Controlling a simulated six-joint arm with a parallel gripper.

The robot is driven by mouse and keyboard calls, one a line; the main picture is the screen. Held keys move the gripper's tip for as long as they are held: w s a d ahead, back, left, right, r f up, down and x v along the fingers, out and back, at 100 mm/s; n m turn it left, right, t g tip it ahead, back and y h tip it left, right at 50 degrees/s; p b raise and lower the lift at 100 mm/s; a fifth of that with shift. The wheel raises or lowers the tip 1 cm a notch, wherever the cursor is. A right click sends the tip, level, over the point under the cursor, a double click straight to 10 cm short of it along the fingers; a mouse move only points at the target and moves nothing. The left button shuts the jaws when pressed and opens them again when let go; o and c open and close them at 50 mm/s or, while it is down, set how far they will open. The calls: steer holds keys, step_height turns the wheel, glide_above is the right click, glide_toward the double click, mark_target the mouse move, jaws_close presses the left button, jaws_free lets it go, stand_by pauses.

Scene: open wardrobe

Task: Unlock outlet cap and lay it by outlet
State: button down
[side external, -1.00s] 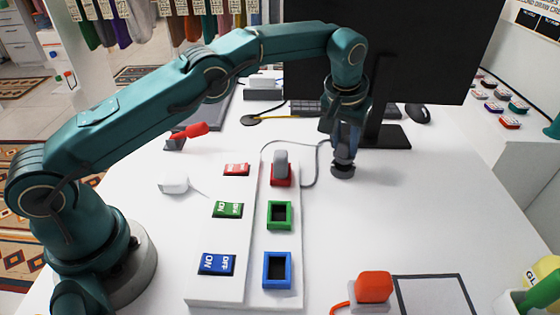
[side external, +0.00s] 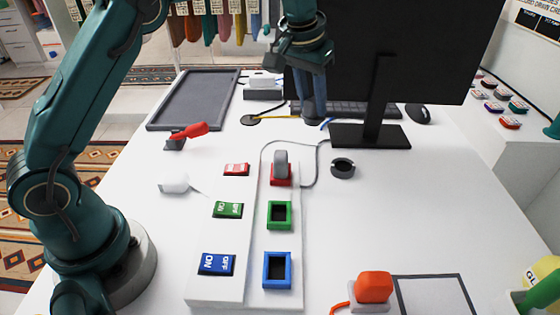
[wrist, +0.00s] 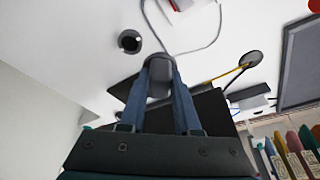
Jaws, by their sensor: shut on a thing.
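My gripper (side external: 312,112) hangs high over the far middle of the desk, in front of the keyboard and left of the monitor stand. Its fingers are shut on a dark grey rounded cap (wrist: 160,72), seen between the fingertips in the wrist view; in the side view the cap can hardly be made out. The outlet (side external: 343,168), a short dark round ring with an open top, stands on the white desk below and to the right of the gripper. In the wrist view the outlet (wrist: 130,42) shows a dark opening, apart from the cap.
A grey plug (side external: 281,163) stands in the red socket, its cable curving near the outlet. The monitor stand (side external: 370,137) is behind the outlet. A switch board (side external: 224,285) lies left.

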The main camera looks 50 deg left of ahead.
steer(key=s+a+r+m, duration=0.1)
steer(key=s+a+r, duration=0.15)
steer(key=s, duration=0.45)
steer(key=s+a+r, duration=0.2)
steer(key=s+r, duration=0.2)
steer(key=s, duration=0.3)
steer(key=w+d+f+n+g+h, duration=0.3)
steer(key=d+f+n, duration=0.1)
steer(key=d+n, duration=0.35)
steer(key=w+d+f+n+g+h, duration=0.2)
steer(key=w+d+f+n+h, duration=0.15)
steer(key=d+n, duration=0.4)
steer(key=shift+w+d+f+n+t+h, duration=0.35)
steer(key=shift+d+f+n+t+h, duration=0.45)
steer(key=shift+f, duration=0.95)
steer(key=shift+w+d+f+n+t+h, duration=0.3)
steer(key=shift+f+n+t, duration=0.25)
steer(key=shift+f+n, duration=0.85)
steer(key=shift+w+d+f+n+t+h, duration=0.45)
steer(key=shift+d+f+n+t, duration=0.2)
steer(key=shift+f, duration=1.4)
